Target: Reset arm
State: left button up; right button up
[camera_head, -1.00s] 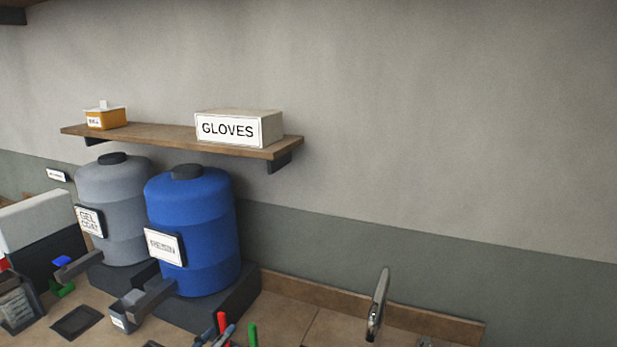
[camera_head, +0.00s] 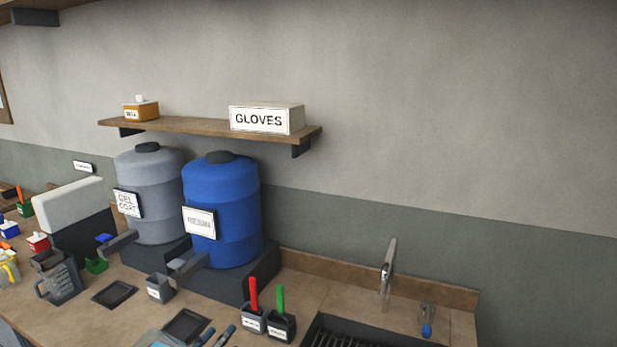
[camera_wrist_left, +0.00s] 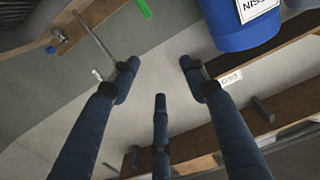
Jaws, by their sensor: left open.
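My left gripper (camera_wrist_left: 158,75) shows in the left wrist view. Its dark blue fingers are spread apart, and nothing is held between them. Beyond them are the bare wall and the shelf, seen upside down. In the head view, two blue-grey tips (camera_head: 215,336) stick up at the bottom edge. I cannot tell whether they are my fingers or tools on the counter. My right gripper is in neither view.
A blue drum (camera_head: 222,225) and grey drum (camera_head: 150,175) stand on the counter (camera_head: 317,285) below a shelf (camera_head: 175,127) holding a gloves box (camera_head: 266,119). Red and green handles (camera_head: 254,293) stand in cups left of the sink (camera_head: 365,335). The upper right wall is bare.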

pick_arm(q)
jog(key=s+a+f+n+g+y, duration=0.2)
jog(key=s+f+g+y, duration=0.35)
jog(key=s+f, duration=0.7)
jog(key=s+f+g+y, duration=0.1)
jog(key=s+f+g, duration=0.3)
jog(key=s, duration=0.4)
jog(key=s+f+g, duration=0.4)
jog(key=s, duration=0.4)
notch_tip(320, 180, down, 29)
jog(key=s+b, duration=0.1)
jog(key=b, duration=0.4)
jog(key=s+a+f+g+b, duration=0.1)
jog(key=s+a+f+b, duration=0.1)
jog(key=s+f, duration=0.7)
jog(key=s+a+f+g+b, duration=0.1)
jog(key=s+f+b, duration=0.2)
jog(key=s+f, duration=0.5)
notch_tip(320, 180, down, 6)
jog(key=shift+s+a+r, duration=0.1)
jog(key=shift+s+a, duration=0.25)
jog(key=shift+a, duration=0.05)
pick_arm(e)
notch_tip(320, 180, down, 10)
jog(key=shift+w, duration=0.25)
